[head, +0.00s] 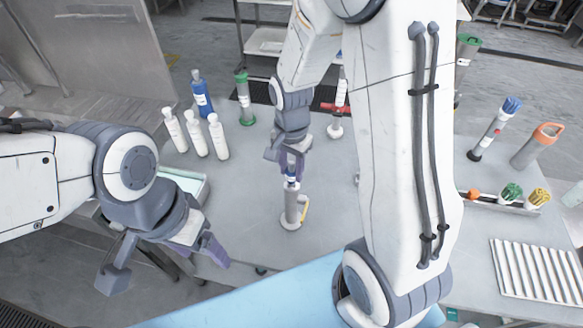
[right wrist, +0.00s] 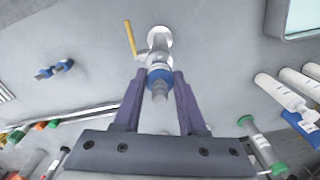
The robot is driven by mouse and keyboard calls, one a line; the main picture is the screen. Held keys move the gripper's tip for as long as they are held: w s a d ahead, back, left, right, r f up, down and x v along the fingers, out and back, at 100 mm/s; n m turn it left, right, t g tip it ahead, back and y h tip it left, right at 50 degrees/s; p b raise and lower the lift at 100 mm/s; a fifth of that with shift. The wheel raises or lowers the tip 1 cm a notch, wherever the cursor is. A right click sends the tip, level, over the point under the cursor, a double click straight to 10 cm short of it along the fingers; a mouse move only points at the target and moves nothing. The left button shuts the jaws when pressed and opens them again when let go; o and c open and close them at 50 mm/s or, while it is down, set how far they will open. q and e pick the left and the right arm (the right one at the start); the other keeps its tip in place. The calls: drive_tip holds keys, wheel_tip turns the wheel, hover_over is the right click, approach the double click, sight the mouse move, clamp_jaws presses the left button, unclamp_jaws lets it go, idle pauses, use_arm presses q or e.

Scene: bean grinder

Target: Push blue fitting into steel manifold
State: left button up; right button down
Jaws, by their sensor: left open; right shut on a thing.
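The steel manifold (head: 292,206) stands upright on the grey table, with a yellow handle on its right side. The blue fitting (head: 291,181) is at its top end, directly under my right gripper (head: 291,172). In the right wrist view the fitting (right wrist: 160,78) lies between the purple fingertips (right wrist: 158,80), in line with the manifold (right wrist: 158,42), and appears to meet it. How deep it sits cannot be told. My right gripper is shut on the fitting. My left gripper (head: 166,262) is open and empty at the table's front left, apart from the manifold.
White bottles (head: 196,135), a blue bottle (head: 201,95) and a green-capped tube (head: 244,98) stand at the back left. A pale tray (head: 186,184) lies behind my left gripper. At right are a rack of coloured fittings (head: 511,194) and a ribbed tray (head: 540,270). The table around the manifold is clear.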

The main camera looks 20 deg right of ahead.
sight(292, 178)
drive_tip(key=shift+f+b, duration=1.25)
drive_tip(key=shift+f, duration=0.55)
drive_tip(key=shift+c, duration=2)
unclamp_jaws()
drive_tip(key=shift+r, duration=0.15)
wheel_tip(292, 178, up, 10)
drive_tip(key=shift+r+b, duration=0.15)
drive_tip(key=shift+b, duration=0.35)
drive_tip(key=s+a+n, duration=0.6)
drive_tip(key=s+n, duration=0.3)
drive_tip(key=s+a+n+y+b, duration=0.1)
drive_tip(key=s+a+n, duration=0.5)
drive_tip(key=s+n, duration=0.3)
drive_tip(key=shift+a+f, duration=0.2)
